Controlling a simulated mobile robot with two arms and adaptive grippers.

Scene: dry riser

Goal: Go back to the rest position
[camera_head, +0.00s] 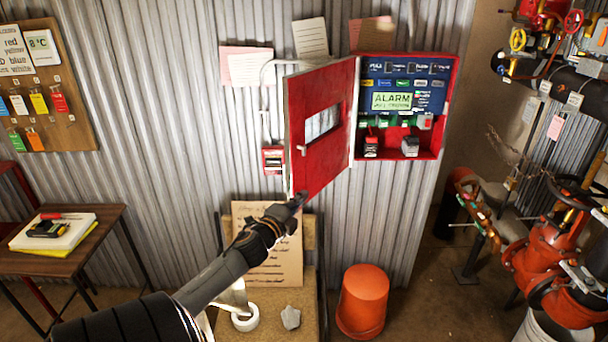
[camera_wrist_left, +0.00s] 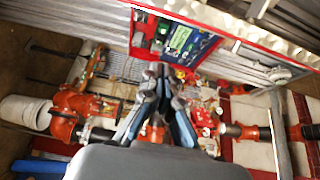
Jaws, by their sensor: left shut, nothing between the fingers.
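My left gripper (camera_head: 297,201) reaches up from the lower left in the head view, its fingertips by the lower edge of the open red cabinet door (camera_head: 318,165). I cannot tell whether it touches the door. In the left wrist view its fingers (camera_wrist_left: 160,72) are together with nothing between them. The red alarm cabinet (camera_head: 450,105) hangs on the corrugated wall, its door swung open to the left. Its blue panel (camera_head: 405,84) shows a lit ALARM display. The cabinet also shows in the left wrist view (camera_wrist_left: 150,22). My right gripper is not in view.
A small table (camera_head: 40,262) stands at the left below a key board (camera_head: 85,100). A low stand with a tape roll (camera_head: 245,317) and a grey stone (camera_head: 290,317) is below my left arm. An orange bucket (camera_head: 364,300) is on the floor. Red valves and pipes (camera_head: 545,255) fill the right.

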